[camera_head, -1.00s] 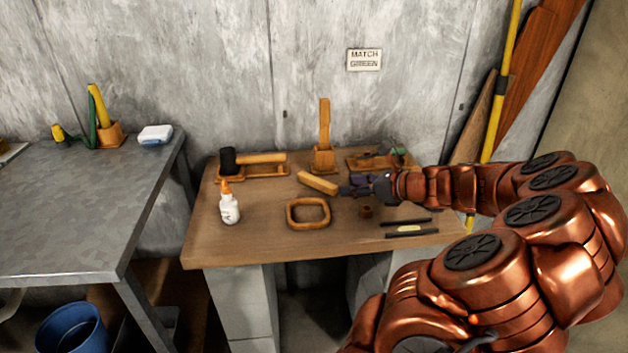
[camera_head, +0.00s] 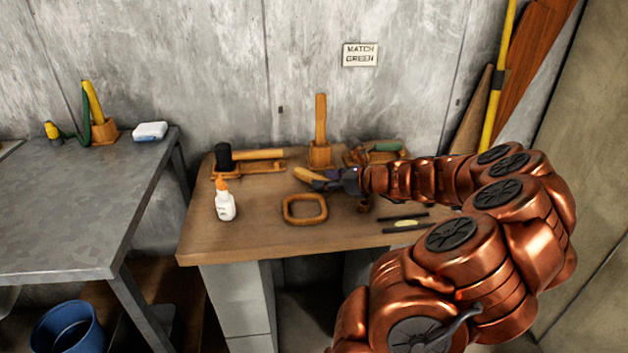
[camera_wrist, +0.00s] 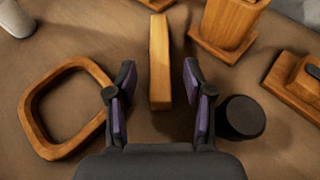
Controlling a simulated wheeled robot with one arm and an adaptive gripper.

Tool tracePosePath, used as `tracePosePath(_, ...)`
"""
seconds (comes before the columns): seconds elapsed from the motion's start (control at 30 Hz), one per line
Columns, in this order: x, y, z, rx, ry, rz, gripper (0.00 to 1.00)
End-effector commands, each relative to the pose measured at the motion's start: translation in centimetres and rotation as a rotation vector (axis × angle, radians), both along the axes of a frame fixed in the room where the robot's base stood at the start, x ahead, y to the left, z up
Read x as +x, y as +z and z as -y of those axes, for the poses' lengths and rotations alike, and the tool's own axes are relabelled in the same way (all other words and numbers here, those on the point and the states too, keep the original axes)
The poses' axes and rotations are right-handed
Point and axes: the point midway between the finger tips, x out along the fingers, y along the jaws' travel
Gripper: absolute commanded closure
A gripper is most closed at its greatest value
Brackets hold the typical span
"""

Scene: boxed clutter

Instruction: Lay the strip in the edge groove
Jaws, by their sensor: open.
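A plain wooden bar (camera_head: 307,174), perhaps the strip, is on the wooden workbench (camera_head: 240,235); in the wrist view it (camera_wrist: 159,50) points away from me. My gripper (camera_head: 325,181) is open around its near end. In the wrist view the fingers (camera_wrist: 158,82) stand on either side of the bar, with a gap on each side. Two thin dark strips (camera_head: 403,217) (camera_head: 405,226) lie near the bench's right front; the front one has a pale yellow patch. I cannot tell which part is the edge groove.
A rounded wooden frame (camera_head: 305,222) lies left of my gripper, and a white bottle (camera_head: 225,206) stands farther left. A mallet (camera_head: 255,154) on a rack, an upright wooden piece in a block (camera_head: 320,153) and a green-handled tool (camera_head: 385,147) line the back. A dark-topped cylinder (camera_wrist: 242,116) stands close to my right finger.

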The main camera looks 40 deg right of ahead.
Motion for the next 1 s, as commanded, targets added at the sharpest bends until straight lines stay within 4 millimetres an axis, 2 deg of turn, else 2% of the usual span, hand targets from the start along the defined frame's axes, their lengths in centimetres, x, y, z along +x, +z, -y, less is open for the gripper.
tracePosePath(0.17, -0.01, 0.01, 0.00, 0.000, 0.000, 0.000, 0.48)
tracePosePath(0.67, -0.01, 0.01, -0.01, 0.000, 0.000, 0.000, 1.00)
tracePosePath(1.0, -0.02, 0.17, 0.00, 0.000, 0.000, 0.000, 1.00)
